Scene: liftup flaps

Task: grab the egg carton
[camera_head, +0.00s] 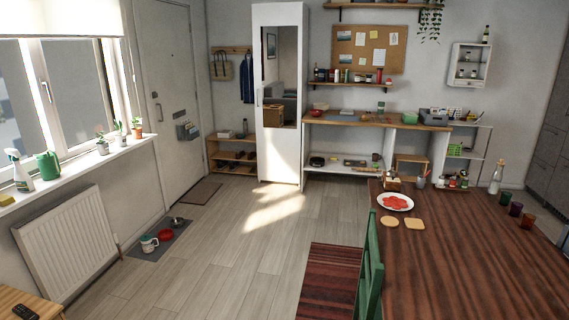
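I cannot make out an egg carton for certain in the head view. A small grey box-like thing (433,117) sits at the right end of the wooden counter against the back wall, too small to identify. A small brown thing (393,183) stands at the far left of the dining table, also unclear. Neither of my grippers is in view.
The dining table (470,260) fills the right foreground, with a plate of red slices (395,202) and glasses on it. A green chair (371,262) stands at its left side. The counter (350,118) runs along the back wall. The middle floor (240,245) is clear.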

